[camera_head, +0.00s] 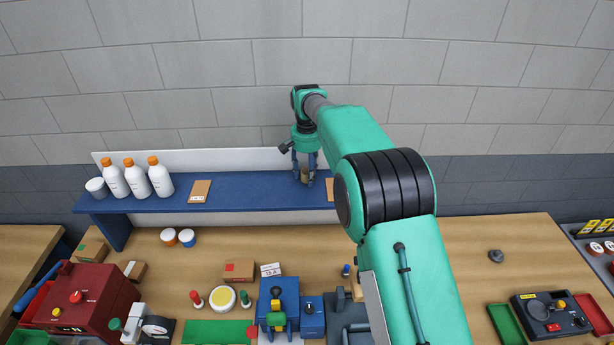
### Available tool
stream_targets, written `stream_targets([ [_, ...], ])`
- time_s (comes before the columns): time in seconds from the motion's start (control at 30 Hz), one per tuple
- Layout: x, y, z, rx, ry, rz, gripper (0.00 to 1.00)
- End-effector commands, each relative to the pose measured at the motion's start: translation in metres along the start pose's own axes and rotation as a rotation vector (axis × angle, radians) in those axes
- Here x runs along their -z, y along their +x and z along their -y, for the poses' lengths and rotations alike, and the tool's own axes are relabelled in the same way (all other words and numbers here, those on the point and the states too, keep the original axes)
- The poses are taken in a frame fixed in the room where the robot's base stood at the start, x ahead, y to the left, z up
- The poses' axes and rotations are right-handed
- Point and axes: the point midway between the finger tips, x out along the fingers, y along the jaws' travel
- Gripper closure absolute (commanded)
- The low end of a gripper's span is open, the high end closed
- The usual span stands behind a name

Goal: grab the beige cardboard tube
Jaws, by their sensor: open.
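The beige cardboard tube (304,176) appears as a small tan shape on the blue shelf, between the fingers of my gripper (305,175). My gripper points down at the shelf from above, its fingers apart on either side of the tube. The fingers hide much of the tube, and I cannot tell whether they touch it. My green arm reaches in from the lower right and covers the right part of the shelf.
The blue shelf (250,187) holds white bottles with orange caps (136,177), a white jar (97,188) and a flat brown box (199,191). A grey wall stands behind. Below, the wooden bench (470,240) carries a red machine (90,298), boxes and stamps.

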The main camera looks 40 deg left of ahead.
Motion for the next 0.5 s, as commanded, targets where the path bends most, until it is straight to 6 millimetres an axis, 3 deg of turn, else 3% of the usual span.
stream_targets([
  [0.13,0.0,-0.0002,0.0,0.0,0.0,0.0,0.56],
  [0.23,0.0,-0.0002,0.0,0.0,0.0,0.0,0.74],
  [0.27,0.0,-0.0002,0.0,0.0,0.0,0.0,0.76],
  [0.5,0.0,-0.0001,0.0,0.0,0.0,0.0,0.77],
])
